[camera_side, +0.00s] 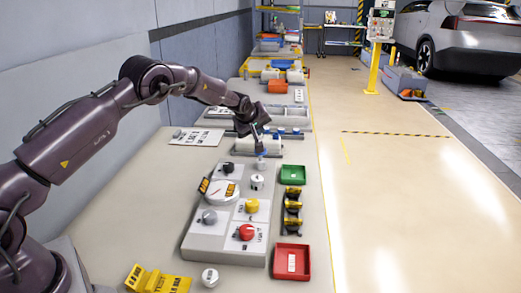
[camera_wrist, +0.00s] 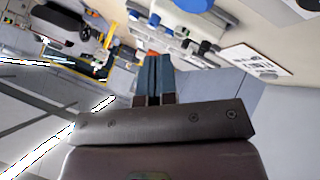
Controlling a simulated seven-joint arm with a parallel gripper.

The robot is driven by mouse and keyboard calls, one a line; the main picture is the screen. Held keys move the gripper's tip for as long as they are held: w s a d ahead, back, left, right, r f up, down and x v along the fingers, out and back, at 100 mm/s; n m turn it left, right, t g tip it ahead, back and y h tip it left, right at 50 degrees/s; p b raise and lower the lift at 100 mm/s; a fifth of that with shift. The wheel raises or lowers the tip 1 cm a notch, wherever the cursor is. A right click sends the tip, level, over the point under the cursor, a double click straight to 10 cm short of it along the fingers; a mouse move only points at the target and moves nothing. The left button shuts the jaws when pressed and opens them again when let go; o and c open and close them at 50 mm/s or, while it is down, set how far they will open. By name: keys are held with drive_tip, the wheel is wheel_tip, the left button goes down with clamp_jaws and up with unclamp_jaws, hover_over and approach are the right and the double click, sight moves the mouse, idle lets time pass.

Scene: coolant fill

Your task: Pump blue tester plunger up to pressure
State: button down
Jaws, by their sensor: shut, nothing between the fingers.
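The tester with its blue plunger top (camera_side: 262,153) stands on the bench behind the grey control panel, in the side view. My gripper (camera_side: 258,145) points down just above it; I cannot tell whether the fingertips touch it.
Blue-capped parts (camera_side: 281,131) stand in a row behind the tester. The panel (camera_side: 210,242) with knobs and a dial lies in front. A green tray (camera_side: 293,174) and a red tray (camera_side: 278,262) are at right.

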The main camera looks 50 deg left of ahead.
drive_tip(key=shift+f, duration=1.65)
idle(0.8)
drive_tip(key=shift+f, duration=0.4)
drive_tip(key=shift+f, duration=1.35)
idle(1.0)
drive_tip(key=shift+r, duration=1.75)
drive_tip(key=shift+r, duration=0.1)
drive_tip(key=shift+r, duration=2.4)
